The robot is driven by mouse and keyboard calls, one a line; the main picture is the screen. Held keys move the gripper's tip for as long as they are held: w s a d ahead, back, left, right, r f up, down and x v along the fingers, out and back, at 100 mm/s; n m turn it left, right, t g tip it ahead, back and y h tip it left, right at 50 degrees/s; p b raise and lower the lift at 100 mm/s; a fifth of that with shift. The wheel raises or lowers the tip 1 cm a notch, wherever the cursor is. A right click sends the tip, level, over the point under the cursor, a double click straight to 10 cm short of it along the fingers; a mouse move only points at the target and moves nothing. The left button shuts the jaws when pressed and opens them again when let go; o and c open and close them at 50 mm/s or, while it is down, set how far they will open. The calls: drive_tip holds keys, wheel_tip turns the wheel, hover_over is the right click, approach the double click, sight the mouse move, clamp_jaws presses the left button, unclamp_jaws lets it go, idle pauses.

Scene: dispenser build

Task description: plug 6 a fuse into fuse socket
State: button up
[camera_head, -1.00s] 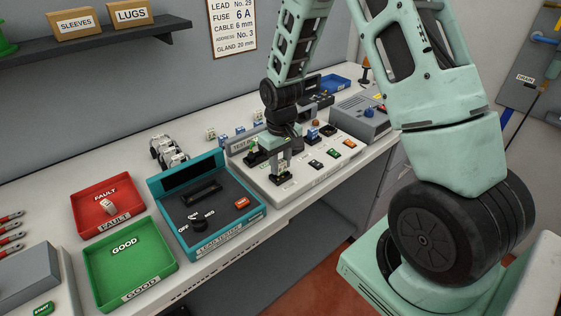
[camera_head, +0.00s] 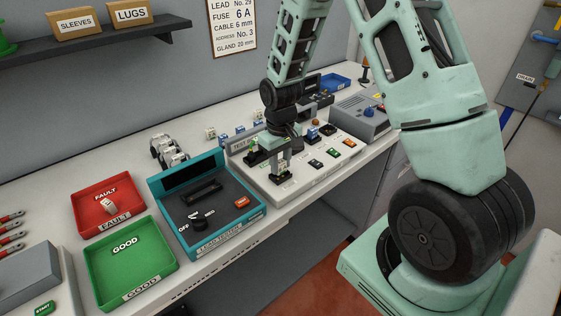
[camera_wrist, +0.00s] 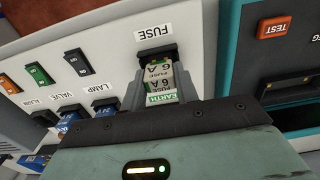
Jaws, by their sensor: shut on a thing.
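My gripper (camera_wrist: 160,92) is shut on a white fuse (camera_wrist: 159,74) marked 6 A, which shows between the fingers in the wrist view. The fuse's far end is at the black fuse socket (camera_wrist: 155,53), under the FUSE label (camera_wrist: 155,34) on the pale panel. I cannot tell how deep it sits in the socket. In the head view my gripper (camera_head: 283,171) points down at the panel's near left part, over the dark socket, and the fuse is mostly hidden by the fingers.
The teal lead tester (camera_head: 205,222) stands close on the left. The pale panel (camera_head: 300,182) carries several switches on the right and a green part behind my gripper. Small white and blue blocks (camera_head: 240,130) stand behind it. Red and green trays (camera_head: 112,222) lie farther left.

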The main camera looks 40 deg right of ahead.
drive_tip(key=shift+s+f+b, duration=0.15)
drive_tip(key=shift+f+b, duration=0.35)
drive_tip(key=shift+f, duration=0.55)
idle(1.9)
drive_tip(key=o, duration=0.9)
drive_tip(key=shift+c, duration=1.5)
drive_tip(key=shift+o, duration=0.4)
drive_tip(key=shift+o, duration=1)
drive_tip(key=shift+r+p, duration=2.95)
drive_tip(key=shift+r, duration=0.7)
drive_tip(key=shift+a, duration=0.1)
